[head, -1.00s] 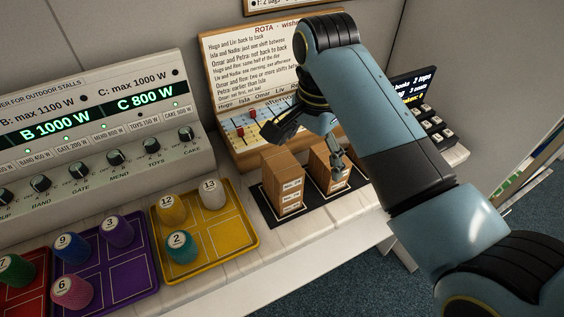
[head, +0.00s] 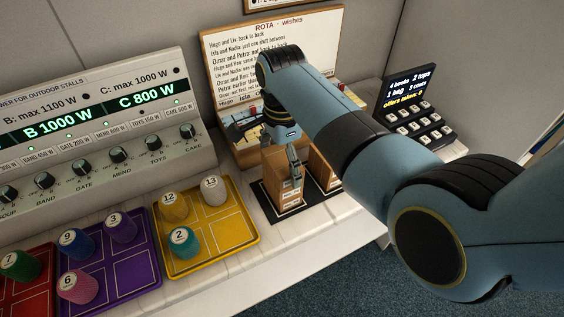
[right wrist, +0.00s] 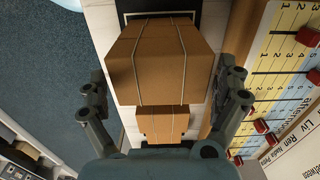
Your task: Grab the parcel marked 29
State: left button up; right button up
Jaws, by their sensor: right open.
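Brown parcels stand in two stacks on dark mats on the white counter. The left stack (head: 284,190) and the right stack (head: 322,169) carry small white labels, too small to read, so I cannot tell which parcel is marked 29. My right gripper (head: 283,146) points down over the left stack, with one finger in front and the other hidden. In the right wrist view, a large tied parcel (right wrist: 162,62) lies between the widely open fingers of the right gripper (right wrist: 163,103), with gaps at its sides. A second parcel (right wrist: 164,122) shows below it. My left gripper is out of view.
A yellow tray (head: 240,238) with numbered cups is left of the parcels, then a purple tray (head: 142,277). The rota board (head: 270,50) stands close behind. A keypad with a screen (head: 412,105) is at right. The counter's front strip is clear.

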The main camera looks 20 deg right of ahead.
jog(key=shift+f, duration=0.5)
jog(key=shift+c, duration=0.3)
jog(key=c, duration=0.9)
